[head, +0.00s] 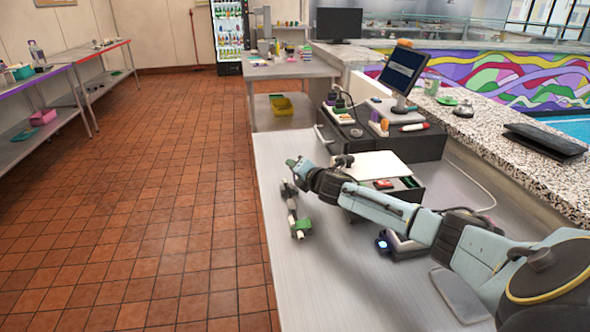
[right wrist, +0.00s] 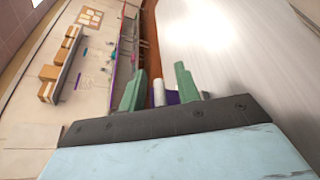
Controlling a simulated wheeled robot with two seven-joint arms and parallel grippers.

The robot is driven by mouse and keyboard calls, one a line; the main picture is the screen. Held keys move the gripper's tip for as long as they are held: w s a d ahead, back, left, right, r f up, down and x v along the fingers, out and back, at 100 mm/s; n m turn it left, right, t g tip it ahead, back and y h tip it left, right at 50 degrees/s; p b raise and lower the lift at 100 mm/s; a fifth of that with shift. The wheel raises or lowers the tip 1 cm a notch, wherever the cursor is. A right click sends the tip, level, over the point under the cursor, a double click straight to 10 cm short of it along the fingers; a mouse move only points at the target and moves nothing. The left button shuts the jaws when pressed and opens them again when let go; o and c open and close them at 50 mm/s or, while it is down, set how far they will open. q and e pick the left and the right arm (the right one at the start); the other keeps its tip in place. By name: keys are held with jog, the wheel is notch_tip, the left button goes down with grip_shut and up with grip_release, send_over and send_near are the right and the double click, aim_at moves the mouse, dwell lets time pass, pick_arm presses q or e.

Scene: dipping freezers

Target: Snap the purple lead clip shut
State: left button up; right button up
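My right gripper (head: 293,170) is over the left part of the metal worktop in the head view, pointing left. In the right wrist view its two green fingers (right wrist: 158,66) stand apart. A small purple piece (right wrist: 172,98), perhaps the lead clip, shows between them, close to the right-hand finger and partly hidden by it. A white cylinder (right wrist: 158,94) is beside the purple piece, with a narrow gap to the left-hand finger. I cannot tell whether the fingers touch either piece or whether the clip is closed. In the head view I cannot make out the purple piece. My left gripper is out of view.
The metal worktop (head: 345,290) is clear at the front left. Dark boxes (head: 420,143) and a monitor (head: 405,68) stand behind my arm. A speckled counter (head: 495,140) runs along the right.

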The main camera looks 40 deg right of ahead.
jog(key=shift+w+d+f, duration=0.1)
jog(key=shift+w, duration=0.5)
jog(key=shift+c, duration=0.2)
